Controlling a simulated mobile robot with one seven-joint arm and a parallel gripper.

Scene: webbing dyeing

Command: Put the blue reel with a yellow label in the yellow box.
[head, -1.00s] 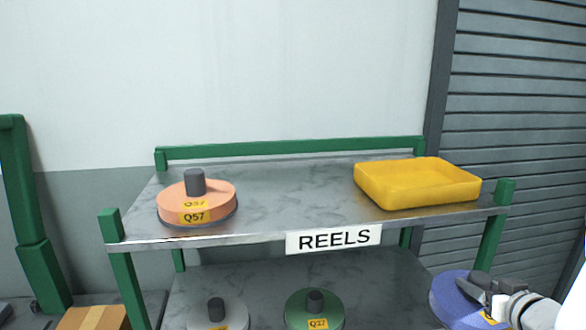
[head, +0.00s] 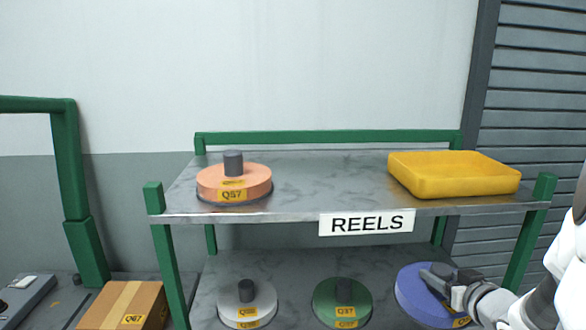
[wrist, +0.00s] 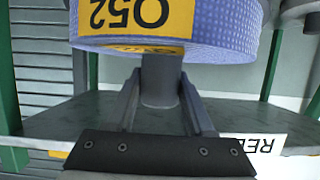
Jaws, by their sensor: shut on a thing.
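The blue reel (head: 412,301) with a yellow label (head: 461,322) is at the lower right in the head view, right of the green reel and at about the lower shelf's height. My gripper (head: 442,282) is shut on its dark centre knob (wrist: 160,82). In the wrist view, which is upside down, the reel's patterned blue side (wrist: 222,38) and its label reading Q52 show beyond the fingers. I cannot tell whether the reel touches a shelf. The yellow box (head: 455,180) stands on the top shelf at the right; its inside is hardly visible.
An orange reel (head: 234,180) sits at the left of the top shelf (head: 320,185). A white reel (head: 246,302) and the green reel (head: 342,301) are on the lower shelf. Green posts (head: 518,262) frame the rack. The top shelf's middle is free. A cardboard box (head: 122,304) is lower left.

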